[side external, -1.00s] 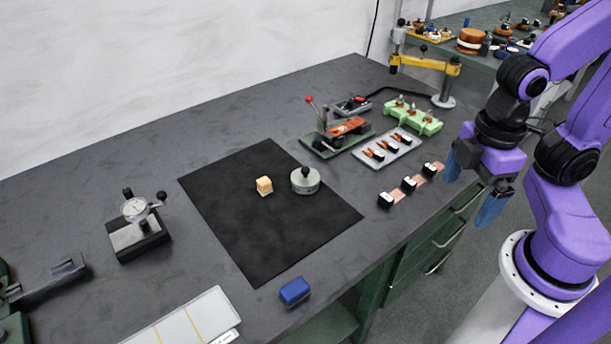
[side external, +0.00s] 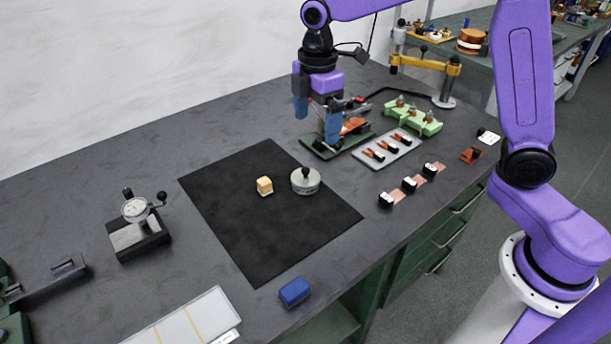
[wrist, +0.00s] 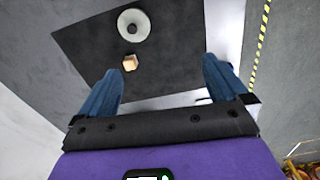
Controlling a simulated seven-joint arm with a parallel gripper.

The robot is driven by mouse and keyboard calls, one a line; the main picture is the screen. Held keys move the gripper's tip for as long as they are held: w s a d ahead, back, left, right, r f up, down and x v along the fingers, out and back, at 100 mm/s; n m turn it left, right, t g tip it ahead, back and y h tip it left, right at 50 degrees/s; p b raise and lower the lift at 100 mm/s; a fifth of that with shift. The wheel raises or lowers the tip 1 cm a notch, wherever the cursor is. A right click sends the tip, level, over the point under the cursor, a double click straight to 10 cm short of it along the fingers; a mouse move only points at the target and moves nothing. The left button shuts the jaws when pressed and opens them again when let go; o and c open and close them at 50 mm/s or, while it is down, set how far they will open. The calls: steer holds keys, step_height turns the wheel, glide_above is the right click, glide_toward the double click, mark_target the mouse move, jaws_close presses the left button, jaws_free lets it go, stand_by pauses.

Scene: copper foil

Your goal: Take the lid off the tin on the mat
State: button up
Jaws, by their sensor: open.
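The tin (side external: 306,185) is a low, round, grey can standing upright on the black mat (side external: 250,235). Its lid carries a dark knob (side external: 306,172) and sits on the tin. In the wrist view the tin (wrist: 133,25) is a pale disc with a dark centre, near the top of the picture. My gripper (side external: 317,118) hangs above the back of the bench, behind the tin and clear of it. Its blue fingers are apart with nothing between them. In the wrist view my gripper (wrist: 163,85) shows both fingers spread, with the tin beyond them.
A small tan block (side external: 265,186) lies on the mat left of the tin. A green press with a red knob stands partly behind my gripper. A grey tray (side external: 390,150), green rack (side external: 415,118), dial gauge (side external: 137,225) and blue block (side external: 294,291) surround the mat.

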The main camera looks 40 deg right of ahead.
steer(key=w+d, duration=0.1)
steer(key=w, duration=0.4)
steer(key=n, duration=0.1)
glide_above(305, 169)
step_height(305, 169, down, 13)
steer(key=shift+w, duration=0.1)
steer(key=shift+f, duration=2.75)
steer(key=c, duration=1)
